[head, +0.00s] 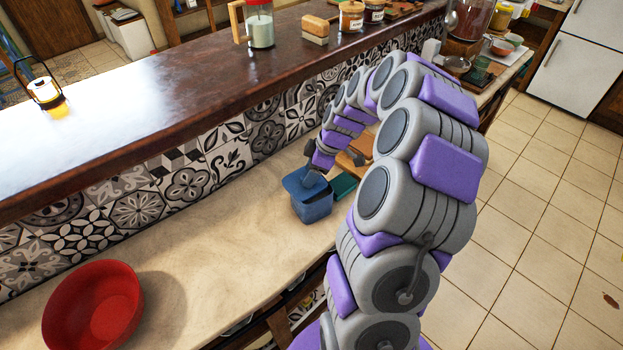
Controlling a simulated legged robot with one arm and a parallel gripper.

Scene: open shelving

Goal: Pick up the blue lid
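A blue lid (299,190) lies over the top of a blue square container (313,211) on the pale lower counter, near the middle of the picture. Whether the lid is seated on the rim or slightly raised is hard to tell. My gripper (309,180) points down at the lid from above, and its tips appear to be at or just over the lid's top. The fingers are small and dark here, so I cannot tell whether they are open or closed on anything. My arm arches in from the lower right and hides part of the counter behind it.
A teal item (343,186) lies just right of the container. A red bowl (93,308) stands on the lower counter (215,245) at the left, with clear counter between. A raised dark bar top (190,90) over a patterned tile wall (185,180) runs behind. Tiled floor (545,210) is open at right.

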